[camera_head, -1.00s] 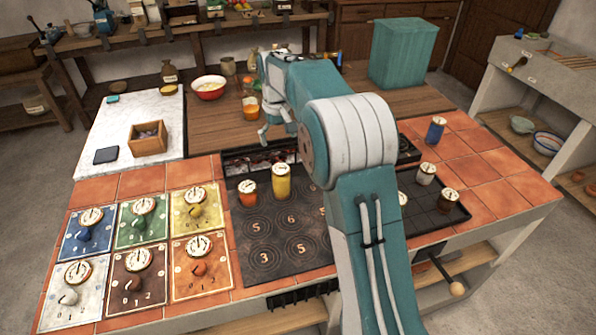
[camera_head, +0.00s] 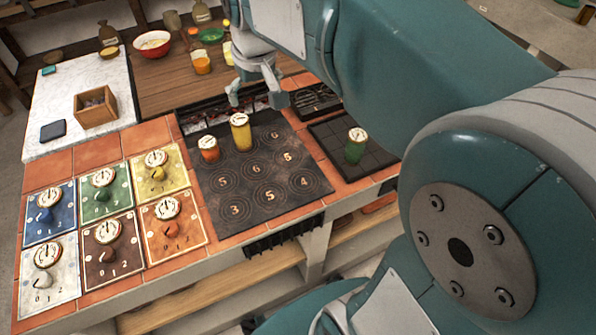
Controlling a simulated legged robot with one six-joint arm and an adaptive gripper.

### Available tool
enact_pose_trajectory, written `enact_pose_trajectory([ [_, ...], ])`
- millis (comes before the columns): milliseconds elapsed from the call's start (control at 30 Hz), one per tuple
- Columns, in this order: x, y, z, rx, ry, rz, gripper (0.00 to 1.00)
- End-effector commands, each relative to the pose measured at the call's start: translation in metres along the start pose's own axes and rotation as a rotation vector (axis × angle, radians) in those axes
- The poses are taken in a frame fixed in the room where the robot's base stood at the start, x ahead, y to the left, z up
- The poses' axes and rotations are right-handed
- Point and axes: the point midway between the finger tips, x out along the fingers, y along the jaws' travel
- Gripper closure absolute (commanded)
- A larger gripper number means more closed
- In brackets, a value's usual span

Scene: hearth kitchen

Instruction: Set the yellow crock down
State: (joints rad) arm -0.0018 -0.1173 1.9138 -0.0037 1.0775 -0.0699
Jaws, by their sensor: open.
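The yellow crock (camera_head: 240,134) stands upright on the dark numbered hob (camera_head: 215,190), in its back row, just right of a shorter orange crock (camera_head: 208,149). My gripper (camera_head: 253,99) is open, with its fingers pointing down, above and behind the hob's back edge. It appears empty and apart from the yellow crock. The number under the yellow crock is hidden.
A green crock (camera_head: 355,148) stands on the dark tray (camera_head: 330,133) to the right. Coloured dial panels (camera_head: 103,232) fill the left front. A wooden box (camera_head: 95,107) sits on the marble slab (camera_head: 60,93). My arm hides the right side.

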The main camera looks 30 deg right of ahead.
Motion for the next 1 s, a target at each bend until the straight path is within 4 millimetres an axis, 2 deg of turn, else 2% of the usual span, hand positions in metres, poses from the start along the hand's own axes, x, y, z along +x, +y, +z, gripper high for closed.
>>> enact_pose_trajectory([
  [100,-0.011,-0.002,0.026,0.011,0.035,0.002,0.0],
  [333,-0.02,-0.005,0.075,0.03,0.096,0.004,0.0],
  [700,-0.015,-0.011,0.151,0.061,0.191,0.006,0.0],
  [833,-0.01,-0.012,0.169,0.07,0.215,0.006,0.0],
  [1000,-0.006,-0.013,0.178,0.074,0.224,0.005,0.0],
])
